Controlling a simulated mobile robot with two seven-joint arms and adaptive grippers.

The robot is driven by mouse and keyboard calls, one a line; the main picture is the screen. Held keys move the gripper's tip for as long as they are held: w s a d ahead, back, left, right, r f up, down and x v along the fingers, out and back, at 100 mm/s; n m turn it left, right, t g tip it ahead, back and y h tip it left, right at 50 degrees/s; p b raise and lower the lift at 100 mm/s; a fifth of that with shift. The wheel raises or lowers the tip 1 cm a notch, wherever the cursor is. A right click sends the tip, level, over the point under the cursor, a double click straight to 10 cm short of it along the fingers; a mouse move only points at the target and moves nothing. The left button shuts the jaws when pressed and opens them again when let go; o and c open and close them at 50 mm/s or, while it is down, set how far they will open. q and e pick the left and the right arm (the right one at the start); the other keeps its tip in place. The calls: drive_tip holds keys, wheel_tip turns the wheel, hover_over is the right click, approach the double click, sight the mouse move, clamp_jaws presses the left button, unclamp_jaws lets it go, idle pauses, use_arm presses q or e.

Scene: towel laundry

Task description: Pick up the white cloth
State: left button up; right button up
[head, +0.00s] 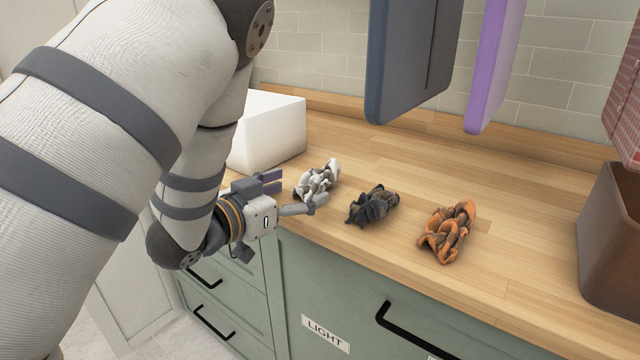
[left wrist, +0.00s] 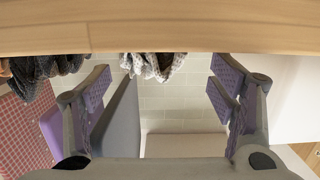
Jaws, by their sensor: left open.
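The white cloth (head: 318,180) lies crumpled on the wooden counter, near its front edge. My left gripper (head: 294,191) is open and empty in front of and left of the cloth, with one fingertip close to the cloth's near side. I cannot tell whether they touch. In the left wrist view, which looks upside down, the white cloth (left wrist: 155,66) sits at the counter's edge, between the spread fingers of the left gripper (left wrist: 160,85) and beyond them. My right gripper is not in view.
A black cloth (head: 372,206) lies right of the white one, and an orange cloth (head: 447,232) farther right. A white box (head: 268,132) stands behind the gripper. A brown bin (head: 608,240) stands at the right. Blue (head: 412,60) and purple (head: 494,65) panels hang above the counter (head: 520,200).

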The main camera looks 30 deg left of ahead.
sight(310, 185)
use_arm(q)
drive_tip(key=w, duration=0.3)
drive_tip(key=shift+w+d+f, duration=0.25)
drive_tip(key=shift+w+d, duration=0.05)
drive_tip(key=shift+w, duration=0.1)
drive_tip(key=shift+r, duration=0.1)
drive_tip(key=c, duration=1.2)
drive_tip(key=shift+c, duration=0.2)
